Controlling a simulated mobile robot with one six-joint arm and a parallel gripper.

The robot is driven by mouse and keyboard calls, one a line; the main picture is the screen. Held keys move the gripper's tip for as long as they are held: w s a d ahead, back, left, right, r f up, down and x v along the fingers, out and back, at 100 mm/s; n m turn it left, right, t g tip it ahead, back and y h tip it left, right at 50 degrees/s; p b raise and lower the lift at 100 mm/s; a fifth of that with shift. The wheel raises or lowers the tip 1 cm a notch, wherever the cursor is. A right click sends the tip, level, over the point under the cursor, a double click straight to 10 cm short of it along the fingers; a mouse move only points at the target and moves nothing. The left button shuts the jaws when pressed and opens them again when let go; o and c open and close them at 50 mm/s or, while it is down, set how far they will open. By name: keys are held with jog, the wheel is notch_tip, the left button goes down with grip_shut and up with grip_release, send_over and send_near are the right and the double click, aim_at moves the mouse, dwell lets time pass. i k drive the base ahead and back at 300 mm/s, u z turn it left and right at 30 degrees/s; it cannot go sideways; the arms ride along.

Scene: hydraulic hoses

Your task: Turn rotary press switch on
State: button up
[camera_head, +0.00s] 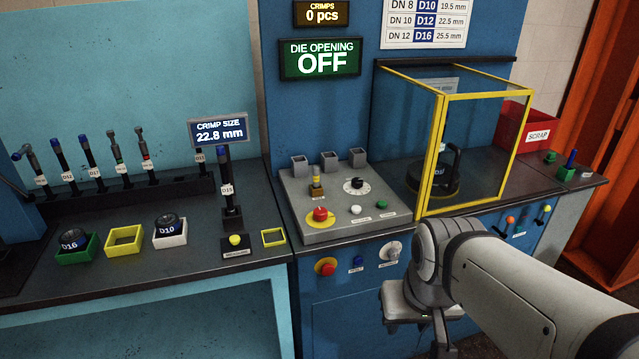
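A light grey round knob (390,251) with a pale plate, which looks like the rotary press switch, sits on the blue cabinet's front panel, right of a blue button (358,263) and a red button (326,267). Its label and exact setting are too small to read. A black dial (356,185) on a white disc is on the grey control box (310,237) above. The die-opening display (320,60) reads OFF. My gripper (441,345) hangs below and right of the knob, apart from it. Only part of its fingers shows at the lower picture edge, so its opening is unclear.
A yellow-framed guard (433,150) stands on the bench right of the control box. The box carries a red stop button (320,214) and white and green buttons. A hose bench (150,262) with small trays is at left.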

aim_at(321, 214)
jog(key=u, duration=0.05)
jog(key=i, duration=1)
jog(key=z, duration=0.05)
